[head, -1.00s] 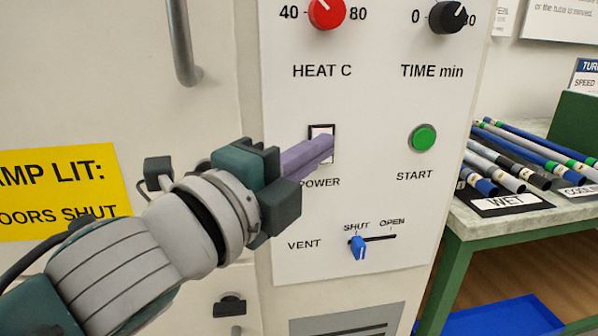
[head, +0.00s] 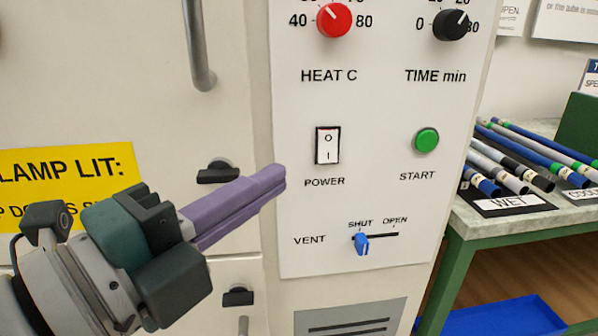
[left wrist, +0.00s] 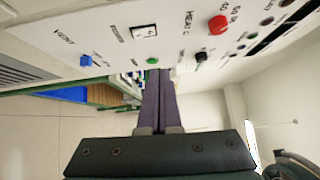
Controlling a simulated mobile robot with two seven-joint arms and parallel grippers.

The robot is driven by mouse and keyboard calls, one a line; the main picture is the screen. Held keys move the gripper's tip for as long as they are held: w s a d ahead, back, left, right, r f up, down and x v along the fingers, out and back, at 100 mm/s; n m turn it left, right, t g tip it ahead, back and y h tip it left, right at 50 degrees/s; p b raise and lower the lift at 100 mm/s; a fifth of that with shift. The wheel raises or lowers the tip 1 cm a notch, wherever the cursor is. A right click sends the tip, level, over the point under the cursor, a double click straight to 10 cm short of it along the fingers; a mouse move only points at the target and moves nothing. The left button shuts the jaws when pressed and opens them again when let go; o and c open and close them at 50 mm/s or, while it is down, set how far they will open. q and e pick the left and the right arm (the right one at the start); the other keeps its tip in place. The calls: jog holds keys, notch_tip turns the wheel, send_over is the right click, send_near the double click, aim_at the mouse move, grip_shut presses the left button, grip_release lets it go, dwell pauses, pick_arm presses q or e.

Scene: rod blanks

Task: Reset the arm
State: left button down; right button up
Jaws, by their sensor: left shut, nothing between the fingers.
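My left gripper (head: 280,177) has long purple fingers closed together with nothing between them. In the head view it is in front of the white control panel (head: 300,250), below and left of the power switch (head: 327,146), apart from it. The switch is a white rocker in a black frame, marked O at the top and I at the bottom. In the left wrist view the shut fingers (left wrist: 160,85) point toward the scene below the panel, and the switch (left wrist: 144,31) shows above them. My right gripper is not in view.
The panel carries a red heat knob (head: 333,20), a black time knob (head: 451,24), a green start button (head: 426,140) and a blue vent slider (head: 362,244) near SHUT. Cabinet doors with a handle (head: 198,50) stand at left. A bench (head: 470,222) with several rods stands at right.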

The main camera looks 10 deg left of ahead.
pick_arm(q)
jog(key=a+r+n+g+y+p, duration=0.1)
jog(key=a+r+n+y+p, duration=0.2)
jog(key=a+n+y+p, duration=0.35)
jog(key=s+a+r+n+g+y+p, duration=0.1)
jog(key=s+a+r+n+g+p, duration=0.1)
jog(key=s+n+g+p, duration=0.55)
jog(key=s+a+r+n+g+y+p, duration=0.2)
jog(key=s+a+r+n+g+p, duration=0.15)
jog(key=s+n+p, duration=0.75)
notch_tip(320, 180, up, 35)
jog(key=s+m+p, duration=0.1)
jog(key=m+p, duration=0.1)
jog(key=p, duration=3)
jog(key=shift+s+d+f+m, duration=0.2)
jog(key=shift+d+m, duration=0.1)
jog(key=shift+d, duration=0.15)
jog(key=shift+h, duration=0.25)
